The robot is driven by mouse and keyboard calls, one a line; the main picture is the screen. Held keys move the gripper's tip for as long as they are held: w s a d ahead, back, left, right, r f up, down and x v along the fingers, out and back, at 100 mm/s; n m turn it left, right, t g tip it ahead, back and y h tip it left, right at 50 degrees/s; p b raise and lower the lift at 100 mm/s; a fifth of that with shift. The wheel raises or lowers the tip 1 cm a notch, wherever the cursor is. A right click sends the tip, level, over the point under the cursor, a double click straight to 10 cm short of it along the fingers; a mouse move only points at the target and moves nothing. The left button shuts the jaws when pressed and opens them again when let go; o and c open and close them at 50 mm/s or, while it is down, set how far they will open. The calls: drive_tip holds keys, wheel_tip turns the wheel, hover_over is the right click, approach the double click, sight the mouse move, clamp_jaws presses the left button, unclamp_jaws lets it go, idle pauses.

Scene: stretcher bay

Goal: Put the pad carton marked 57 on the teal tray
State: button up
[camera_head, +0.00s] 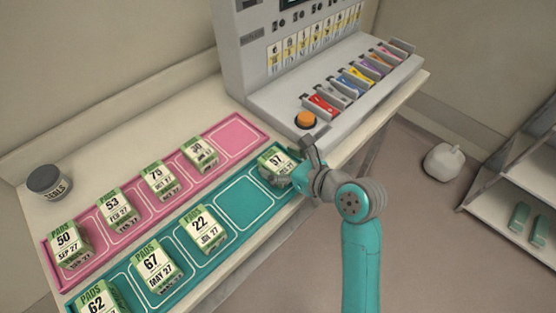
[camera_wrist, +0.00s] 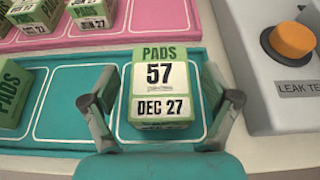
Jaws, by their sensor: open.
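The pad carton marked 57 (camera_head: 277,163) stands upright in the right end space of the teal tray (camera_head: 245,197). In the wrist view this green and white carton (camera_wrist: 160,88) reads PADS 57 DEC 27. My gripper (camera_wrist: 162,105) is open, with one finger on each side of the carton and a visible gap at both sides. In the head view my gripper (camera_head: 296,172) is at the right end of the teal tray, partly hiding the carton's right side.
Cartons 22 (camera_head: 203,229), 67 (camera_head: 153,265) and 62 (camera_head: 97,300) stand on the teal tray, with an empty space between 22 and 57. The pink tray (camera_head: 232,140) behind holds several cartons; its right end is empty. A grey console with an orange button (camera_head: 305,119) stands close by.

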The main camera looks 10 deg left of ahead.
drive_tip(key=v, duration=1.1)
drive_tip(key=shift+r, duration=0.2)
drive_tip(key=shift+d, duration=0.1)
drive_tip(key=s+d+f+n+t+h, duration=0.4)
drive_tip(key=s+d+f+n+h, duration=0.45)
drive_tip(key=s+f, duration=0.6)
drive_tip(key=s+d+r+n+t+h, duration=0.1)
drive_tip(key=s+d+n, duration=0.2)
drive_tip(key=s+n, duration=0.5)
drive_tip(key=s+d+r+n+t+h, duration=0.1)
drive_tip(key=s+d+n, duration=0.2)
drive_tip(key=s+n, duration=0.6)
drive_tip(key=shift+v, duration=0.9)
drive_tip(key=shift+d, duration=0.2)
